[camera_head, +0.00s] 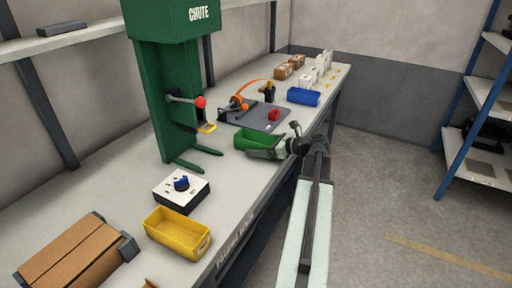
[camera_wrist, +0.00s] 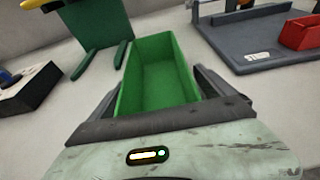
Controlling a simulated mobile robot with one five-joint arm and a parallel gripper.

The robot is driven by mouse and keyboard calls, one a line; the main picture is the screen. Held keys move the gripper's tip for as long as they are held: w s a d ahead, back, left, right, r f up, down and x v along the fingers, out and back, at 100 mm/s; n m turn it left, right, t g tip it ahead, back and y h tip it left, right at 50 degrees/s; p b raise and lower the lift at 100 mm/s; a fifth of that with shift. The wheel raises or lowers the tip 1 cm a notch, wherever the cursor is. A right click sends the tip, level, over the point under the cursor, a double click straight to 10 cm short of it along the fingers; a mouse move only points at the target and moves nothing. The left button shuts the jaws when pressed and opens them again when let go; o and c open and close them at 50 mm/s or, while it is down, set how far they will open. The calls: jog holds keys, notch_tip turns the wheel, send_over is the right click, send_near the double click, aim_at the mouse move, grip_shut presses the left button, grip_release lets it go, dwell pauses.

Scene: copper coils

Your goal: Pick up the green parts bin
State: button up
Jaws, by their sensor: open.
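The green parts bin (camera_head: 256,137) stands upright on the workbench, beyond the foot of the green chute stand. In the wrist view the green parts bin (camera_wrist: 158,72) is empty and lies straight ahead. My gripper (camera_head: 262,152) reaches in from the right at the bin's near side. In the wrist view my gripper (camera_wrist: 155,100) is open, with one finger on each side of the bin's near end. The near bottom of the bin is hidden behind my gripper body. I cannot tell whether the fingers touch the bin walls.
The green chute stand (camera_head: 170,100) rises left of the bin. A grey board (camera_head: 258,117) with a red bin (camera_head: 275,115) lies just beyond. A blue bin (camera_head: 303,97) is farther back. A black-and-white switch box (camera_head: 181,190) and yellow bin (camera_head: 178,232) stand nearer.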

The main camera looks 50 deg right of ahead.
aim_at(260, 137)
jog(key=c, duration=1.5)
jog(key=shift+r, duration=0.15)
jog(key=shift+r+p, duration=0.25)
jog(key=shift+p, duration=0.1)
notch_tip(260, 137, up, 3)
jog(key=p, duration=0.3)
jog(key=shift+s+d+r+p, duration=0.2)
jog(key=shift+s+d, duration=0.15)
jog(key=shift+s, duration=2.35)
jog(key=shift+s+d+r+p, duration=0.25)
jog(key=shift+s+d, duration=0.15)
jog(key=shift+s, duration=2.25)
jog(key=shift+s+d+r+p, duration=0.2)
jog(key=shift+s+d, duration=0.15)
jog(key=shift+s, duration=2.35)
